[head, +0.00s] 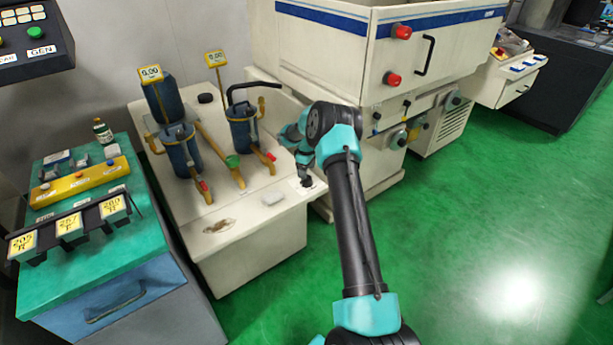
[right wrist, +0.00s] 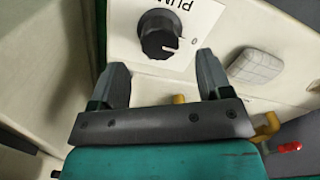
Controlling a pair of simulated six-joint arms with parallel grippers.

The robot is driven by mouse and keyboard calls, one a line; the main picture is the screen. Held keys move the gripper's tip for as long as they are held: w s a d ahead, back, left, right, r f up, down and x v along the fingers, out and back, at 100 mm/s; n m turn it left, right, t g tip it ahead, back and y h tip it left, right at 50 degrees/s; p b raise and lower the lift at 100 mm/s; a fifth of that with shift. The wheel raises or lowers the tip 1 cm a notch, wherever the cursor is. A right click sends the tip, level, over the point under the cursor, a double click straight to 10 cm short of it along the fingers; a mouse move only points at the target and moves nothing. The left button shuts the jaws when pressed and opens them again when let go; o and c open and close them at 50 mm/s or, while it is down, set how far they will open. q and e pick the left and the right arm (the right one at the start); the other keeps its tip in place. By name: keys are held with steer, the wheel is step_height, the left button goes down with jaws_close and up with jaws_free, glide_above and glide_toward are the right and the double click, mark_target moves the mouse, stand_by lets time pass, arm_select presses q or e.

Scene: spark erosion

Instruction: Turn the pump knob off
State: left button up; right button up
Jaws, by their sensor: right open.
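The pump knob (right wrist: 157,36) is round and black, with a white pointer mark toward the right in the right wrist view. It sits on a white label plate (right wrist: 203,17) with upside-down lettering, partly cut off, that starts "PU". In the head view the plate (head: 293,183) lies at the right edge of the cream bench, and my gripper largely covers the knob there. My right gripper (right wrist: 163,68) is open and empty. Its two fingers are spread either side of the knob's near side, apart from it. My left gripper is in neither view.
A pale grey block (head: 272,198) lies on the bench left of the plate; it also shows in the right wrist view (right wrist: 256,66). Blue canisters (head: 181,150) and yellow pipes with red-tipped valves stand further left. A large cream machine (head: 335,50) rises behind my right arm.

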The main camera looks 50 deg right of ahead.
step_height(320, 180, up, 13)
steer(key=shift+f, duration=0.15)
stand_by(0.5)
